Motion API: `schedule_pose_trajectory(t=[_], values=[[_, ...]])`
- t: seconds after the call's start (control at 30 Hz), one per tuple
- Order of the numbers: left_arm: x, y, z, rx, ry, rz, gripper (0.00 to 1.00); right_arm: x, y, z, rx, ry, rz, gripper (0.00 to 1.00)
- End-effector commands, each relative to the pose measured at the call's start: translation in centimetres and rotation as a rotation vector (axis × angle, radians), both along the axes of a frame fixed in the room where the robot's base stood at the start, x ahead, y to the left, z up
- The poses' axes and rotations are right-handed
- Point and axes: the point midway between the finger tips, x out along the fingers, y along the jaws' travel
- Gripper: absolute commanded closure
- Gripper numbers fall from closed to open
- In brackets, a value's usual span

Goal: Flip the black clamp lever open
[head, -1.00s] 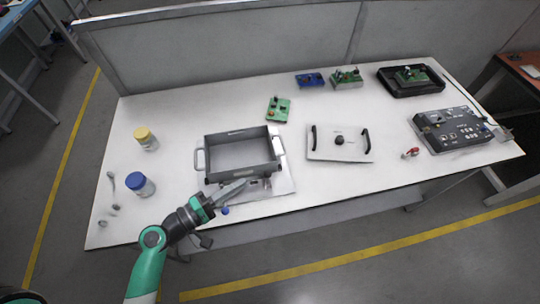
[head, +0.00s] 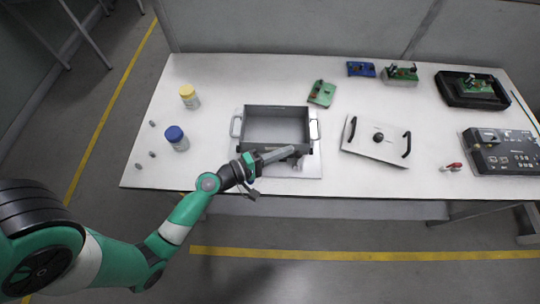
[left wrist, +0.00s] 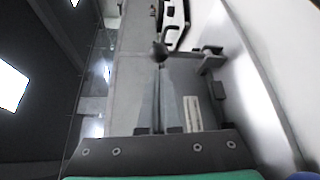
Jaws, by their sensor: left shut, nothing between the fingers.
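A grey open box (head: 275,108) with side handles sits on a white plate (head: 312,168) on the table. Small dark clamp parts (head: 297,161) show at its front right, partly hidden by my gripper. In the left wrist view a black rounded knob (left wrist: 160,50) is at my fingertips, and a dark bracket-like part (left wrist: 209,51) stands to its right. I cannot tell clearly which is the clamp lever or its position. My left gripper (head: 288,151) is shut and empty, reaching along the box's front wall. My right gripper is out of view.
A white lid (head: 360,145) with black handles lies to the right. A red-handled tool (head: 451,167) and a black control panel (head: 503,158) are further right. Blue-capped (head: 177,140) and yellow-capped (head: 189,97) jars stand left. Circuit boards (head: 321,94) lie behind.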

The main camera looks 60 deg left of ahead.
Motion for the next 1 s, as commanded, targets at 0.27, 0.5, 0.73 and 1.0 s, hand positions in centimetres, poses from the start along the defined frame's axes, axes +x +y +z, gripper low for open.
schedule_pose_trajectory(t=[0.27, 0.5, 0.73, 1.0], values=[[1.7, -0.1, -0.2, -0.001, 0.000, 0.000, 1.00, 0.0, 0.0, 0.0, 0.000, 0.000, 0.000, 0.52], [1.6, -0.1, -0.2, 0.001, -0.001, 0.000, 1.00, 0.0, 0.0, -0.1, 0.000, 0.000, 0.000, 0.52], [1.2, -0.7, -0.9, 0.089, -0.055, -0.001, 1.00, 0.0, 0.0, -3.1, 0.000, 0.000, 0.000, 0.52], [1.0, -1.1, 0.0, 0.113, -0.069, 0.000, 1.00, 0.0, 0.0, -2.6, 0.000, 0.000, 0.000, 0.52]])
